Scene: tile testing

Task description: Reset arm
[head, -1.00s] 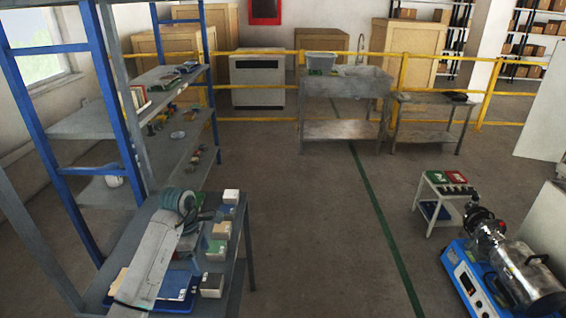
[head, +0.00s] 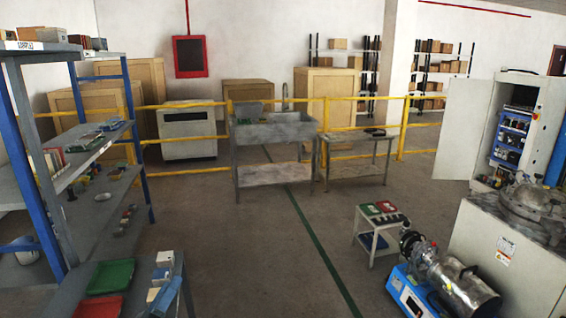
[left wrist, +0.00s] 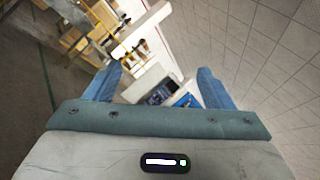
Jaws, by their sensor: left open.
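My left gripper (left wrist: 158,85) shows in the left wrist view, with its two blue fingers spread apart and nothing held between them. Beyond the fingers, that view shows the room tilted, with a white cabinet and blue parts (left wrist: 178,97) far off. I cannot make out either arm in the head view. My right gripper is not in view.
A blue-framed shelf (head: 75,165) stands at left, with a table holding a green tray (head: 111,276) and a red tray (head: 99,307) below. A small white cart (head: 378,233) and blue-based machine (head: 410,291) stand right. The middle floor is clear.

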